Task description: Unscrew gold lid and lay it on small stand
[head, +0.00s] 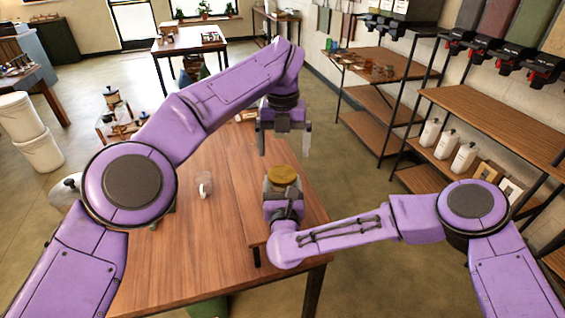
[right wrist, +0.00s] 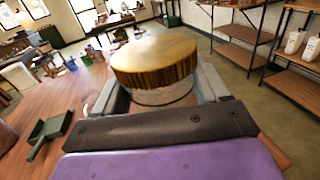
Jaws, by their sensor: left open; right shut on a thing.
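The gold lid (head: 283,175) sits on top of a jar at the right side of the wooden table; the lid fills the middle of the right wrist view (right wrist: 155,62). My right gripper (head: 281,193) is shut on the jar (right wrist: 163,96), just below the lid, with one finger on each side. Most of the jar is hidden by the gripper. My left gripper (head: 284,140) is open and empty, above and a little beyond the lid, its fingers pointing down. I cannot clearly make out the small stand.
The wooden table (head: 190,245) is mostly clear. A small clear glass (head: 205,185) stands at its middle. A dark green object (right wrist: 47,133) lies on the table at the left of the right wrist view. Wooden shelves (head: 490,115) stand to the right.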

